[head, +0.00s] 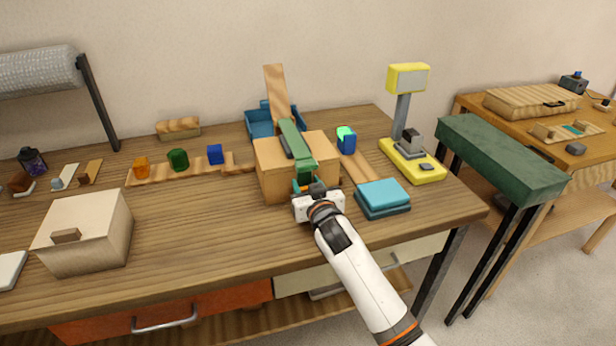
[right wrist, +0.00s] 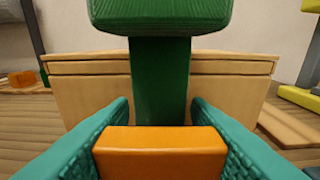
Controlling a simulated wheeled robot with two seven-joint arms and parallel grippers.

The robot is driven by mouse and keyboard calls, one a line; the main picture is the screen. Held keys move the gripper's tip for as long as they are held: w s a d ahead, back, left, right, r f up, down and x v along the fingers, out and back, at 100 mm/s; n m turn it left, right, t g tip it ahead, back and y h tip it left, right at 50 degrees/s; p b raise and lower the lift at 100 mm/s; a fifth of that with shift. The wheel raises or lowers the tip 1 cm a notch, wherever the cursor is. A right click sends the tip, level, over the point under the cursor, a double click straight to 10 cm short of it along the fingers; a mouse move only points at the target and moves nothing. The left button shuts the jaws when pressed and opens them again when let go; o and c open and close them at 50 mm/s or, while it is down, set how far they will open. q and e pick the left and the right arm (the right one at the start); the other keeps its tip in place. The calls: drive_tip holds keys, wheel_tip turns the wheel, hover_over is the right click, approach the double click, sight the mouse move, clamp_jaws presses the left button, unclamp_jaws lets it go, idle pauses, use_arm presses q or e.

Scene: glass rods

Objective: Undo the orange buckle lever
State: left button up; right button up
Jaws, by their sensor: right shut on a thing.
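The orange buckle lever (right wrist: 160,152) shows in the right wrist view as an orange block between my two teal fingers. My right gripper (head: 307,187) is shut on it at the front of a tan wooden box (head: 271,168). A green strap (head: 293,138) runs over the top of the box. In the right wrist view the green strap (right wrist: 160,80) comes down the front of the box, just behind the lever. My left gripper is not in view.
A blue bin (head: 258,124) and an upright wooden board (head: 276,92) stand behind the box. Teal folded cloths (head: 383,196) lie right of my gripper. A yellow scale-like device (head: 425,170) stands further right.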

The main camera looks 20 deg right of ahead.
drive_tip(key=o, duration=1)
drive_tip(key=s, duration=0.4)
drive_tip(key=s+r, duration=0.1)
drive_tip(key=s, duration=0.6)
drive_tip(key=shift+s+d+r, duration=0.2)
drive_tip(key=shift+s+r, duration=0.05)
drive_tip(key=shift+s, duration=0.15)
